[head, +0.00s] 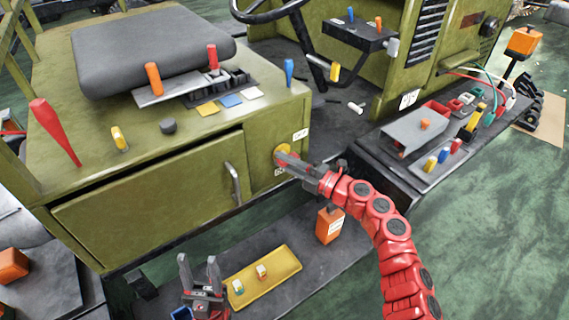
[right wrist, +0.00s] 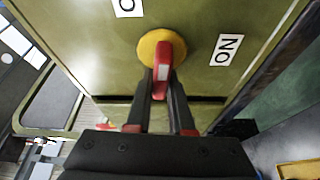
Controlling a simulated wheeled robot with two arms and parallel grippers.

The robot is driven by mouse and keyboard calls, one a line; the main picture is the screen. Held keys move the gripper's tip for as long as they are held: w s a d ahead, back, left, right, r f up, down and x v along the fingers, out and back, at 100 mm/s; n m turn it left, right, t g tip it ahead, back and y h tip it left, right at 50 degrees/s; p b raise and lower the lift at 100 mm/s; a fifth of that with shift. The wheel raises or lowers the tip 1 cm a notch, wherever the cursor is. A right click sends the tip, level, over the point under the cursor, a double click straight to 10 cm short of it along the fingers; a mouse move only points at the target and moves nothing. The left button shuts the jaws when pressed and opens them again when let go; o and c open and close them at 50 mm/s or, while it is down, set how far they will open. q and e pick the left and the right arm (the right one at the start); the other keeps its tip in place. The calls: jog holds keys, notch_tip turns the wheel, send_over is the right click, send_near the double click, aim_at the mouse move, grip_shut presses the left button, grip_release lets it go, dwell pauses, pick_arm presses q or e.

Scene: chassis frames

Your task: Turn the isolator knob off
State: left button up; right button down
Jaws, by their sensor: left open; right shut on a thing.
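The isolator knob is a yellow round disc (right wrist: 165,48) with a red handle (right wrist: 162,62) on the olive panel. In the right wrist view the handle points roughly up and down the picture, leaning a little toward the right at its top. A white ON label (right wrist: 226,49) is right of it, and a second, cut-off label (right wrist: 128,7) is at the upper left. My right gripper (head: 286,159) is shut on the red handle, covering much of the knob in the head view. My left gripper (head: 200,273) is open and empty, low at the front beside the step.
A drawer front with a handle (head: 233,183) is left of the knob. A yellow tray (head: 262,278) and an orange container (head: 329,225) stand on the dark step below.

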jog(key=shift+f+n+h, duration=0.25)
jog(key=shift+n+h, duration=0.05)
jog(key=shift+n, duration=0.3)
jog(key=shift+g, duration=0.3)
jog(key=c, duration=0.8)
grip_release()
jog(key=shift+r, duration=0.1)
jog(key=shift+d, duration=0.1)
jog(key=b+v, duration=0.2)
jog(key=v, duration=1.5)
jog(key=shift+s, duration=0.2)
